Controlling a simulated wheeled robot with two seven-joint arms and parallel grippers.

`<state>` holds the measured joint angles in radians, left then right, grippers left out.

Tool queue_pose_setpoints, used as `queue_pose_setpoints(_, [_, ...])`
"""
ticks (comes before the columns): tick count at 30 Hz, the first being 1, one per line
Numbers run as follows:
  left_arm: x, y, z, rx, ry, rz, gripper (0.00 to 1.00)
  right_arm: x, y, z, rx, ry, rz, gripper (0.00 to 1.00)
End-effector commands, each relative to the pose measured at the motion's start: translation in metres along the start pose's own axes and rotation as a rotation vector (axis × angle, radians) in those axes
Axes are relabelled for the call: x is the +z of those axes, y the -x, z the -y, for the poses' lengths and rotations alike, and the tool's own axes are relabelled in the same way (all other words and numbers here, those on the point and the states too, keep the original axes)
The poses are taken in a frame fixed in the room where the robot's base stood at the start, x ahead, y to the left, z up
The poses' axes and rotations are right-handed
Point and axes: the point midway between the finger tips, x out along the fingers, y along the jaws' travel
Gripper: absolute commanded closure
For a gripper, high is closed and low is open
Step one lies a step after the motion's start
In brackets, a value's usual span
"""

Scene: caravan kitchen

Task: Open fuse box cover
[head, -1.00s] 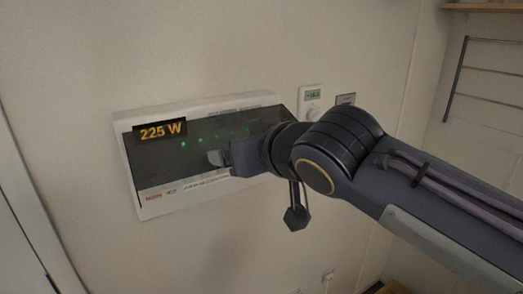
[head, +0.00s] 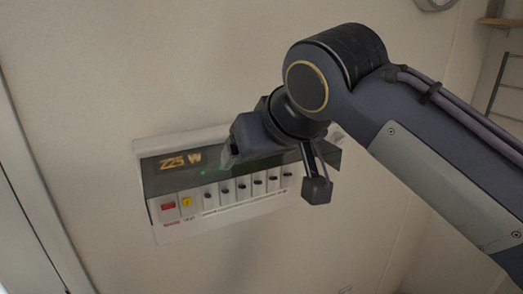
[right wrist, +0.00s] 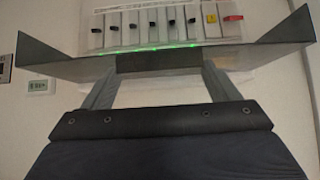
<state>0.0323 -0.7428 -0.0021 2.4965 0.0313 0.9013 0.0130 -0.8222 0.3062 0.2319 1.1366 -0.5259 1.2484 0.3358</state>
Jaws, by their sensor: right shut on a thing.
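The white fuse box (head: 240,207) is mounted on the wall. Its dark see-through cover (head: 165,178) is swung up and tilts outward, hinged along the top. Below the cover, a row of switches (head: 247,187) is exposed, with a red and a yellow one at the left. My right gripper (head: 229,154) is shut on the cover at its front edge. In the right wrist view, the cover (right wrist: 80,66) spans the picture, and its dark tab (right wrist: 158,62) sits between my two fingers. My left gripper is not in view.
A small white thermostat (right wrist: 37,86) is on the wall beside the fuse box. A wall shelf (head: 503,22) is at the upper right. The wall below the box is clear.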

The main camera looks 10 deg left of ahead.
Motion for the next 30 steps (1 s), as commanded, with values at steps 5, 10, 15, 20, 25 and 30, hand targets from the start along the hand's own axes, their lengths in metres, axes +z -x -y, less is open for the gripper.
queue_pose_setpoints(5, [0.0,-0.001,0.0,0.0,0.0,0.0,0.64,0.004,-0.006,0.0,0.003,0.002,0.016,0.59])
queue_pose_setpoints(10, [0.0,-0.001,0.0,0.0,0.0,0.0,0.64,0.004,-0.005,0.0,0.002,0.002,0.013,0.0])
queue_pose_setpoints(15, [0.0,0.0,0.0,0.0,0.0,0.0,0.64,0.003,-0.003,0.0,0.001,0.001,0.009,0.0])
queue_pose_setpoints(20, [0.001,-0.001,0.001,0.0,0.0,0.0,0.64,0.002,0.005,0.0,0.0,0.001,0.005,0.0])
queue_pose_setpoints(25, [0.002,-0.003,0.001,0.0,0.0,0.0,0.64,0.001,0.032,0.001,-0.001,0.001,0.005,0.0])
queue_pose_setpoints(30, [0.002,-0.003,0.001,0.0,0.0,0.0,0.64,0.001,0.06,0.001,0.0,0.001,0.006,0.0])
